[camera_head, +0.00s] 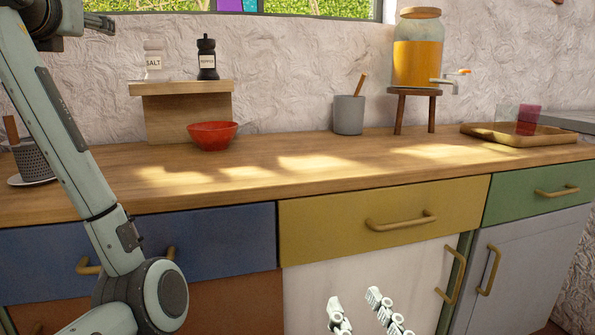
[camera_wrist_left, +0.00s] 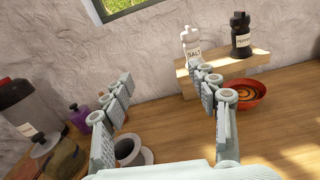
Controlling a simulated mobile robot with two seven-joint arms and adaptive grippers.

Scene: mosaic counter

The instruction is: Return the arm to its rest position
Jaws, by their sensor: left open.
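My left arm rises along the left side of the head view, and part of my left gripper (camera_head: 100,22) shows at the top left. In the left wrist view my left gripper (camera_wrist_left: 165,90) is open and empty, its two fingers apart above the counter. My right gripper (camera_head: 355,300) shows at the bottom of the head view, in front of the white cabinet door. Its two fingers are apart with nothing between them.
The wooden counter (camera_head: 290,178) holds a red bowl (camera_head: 212,136), a grey cup (camera_head: 348,115), a drink dispenser (camera_head: 417,55) and a wooden tray (camera_head: 500,138). Salt (camera_head: 153,62) and pepper (camera_head: 206,58) shakers stand on a small shelf (camera_head: 180,90). Drawer handles stick out below.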

